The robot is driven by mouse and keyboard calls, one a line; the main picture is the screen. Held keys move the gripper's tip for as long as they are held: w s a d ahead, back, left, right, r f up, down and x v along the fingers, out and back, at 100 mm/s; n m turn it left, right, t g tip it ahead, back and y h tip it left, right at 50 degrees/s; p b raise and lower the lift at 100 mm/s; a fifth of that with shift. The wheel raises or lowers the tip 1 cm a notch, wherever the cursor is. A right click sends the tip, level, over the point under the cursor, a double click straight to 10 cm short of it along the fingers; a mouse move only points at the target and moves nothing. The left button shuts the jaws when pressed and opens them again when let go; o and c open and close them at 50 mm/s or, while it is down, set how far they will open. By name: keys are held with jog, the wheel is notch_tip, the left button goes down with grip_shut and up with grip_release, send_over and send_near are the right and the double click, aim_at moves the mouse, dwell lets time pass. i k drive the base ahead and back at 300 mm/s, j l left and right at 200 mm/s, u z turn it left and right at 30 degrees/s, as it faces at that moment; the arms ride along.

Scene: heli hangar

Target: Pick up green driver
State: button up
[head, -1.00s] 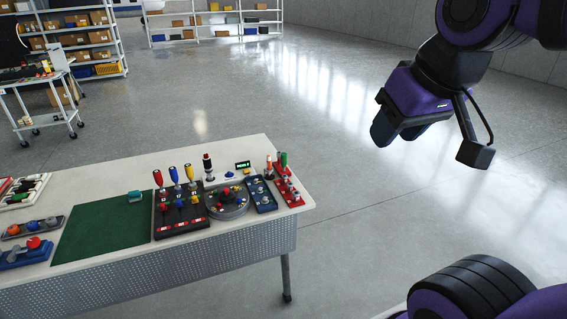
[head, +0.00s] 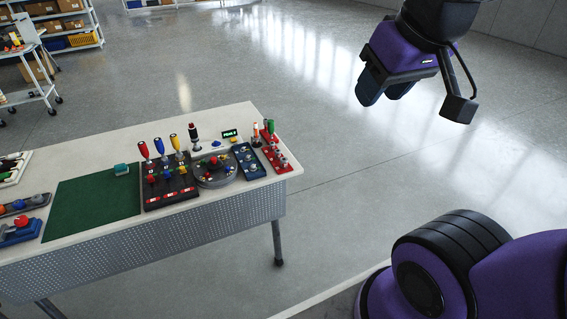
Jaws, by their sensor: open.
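The green driver (head: 271,127) stands upright in a red rack (head: 277,158) at the right end of the white workbench (head: 102,229). Its green handle points up, and an orange-and-white driver (head: 256,134) stands just left of it. My gripper (head: 384,97) hangs over the floor to the upper right of the bench in the head view. It is well apart from the driver and empty. Its two dark fingers point down.
Left of the rack are a blue block (head: 248,161), a round grey turntable (head: 214,173) and a black rack (head: 170,193) with red, blue and yellow drivers. A green mat (head: 92,206) lies further left. The floor right of the bench is clear.

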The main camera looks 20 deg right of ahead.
aim_at(271, 123)
jog(key=i+l, duration=0.25)
jog(key=i, duration=0.15)
jog(key=i+l, duration=0.25)
jog(key=i, duration=0.15)
jog(key=i+l, duration=0.25)
jog(key=i, duration=0.15)
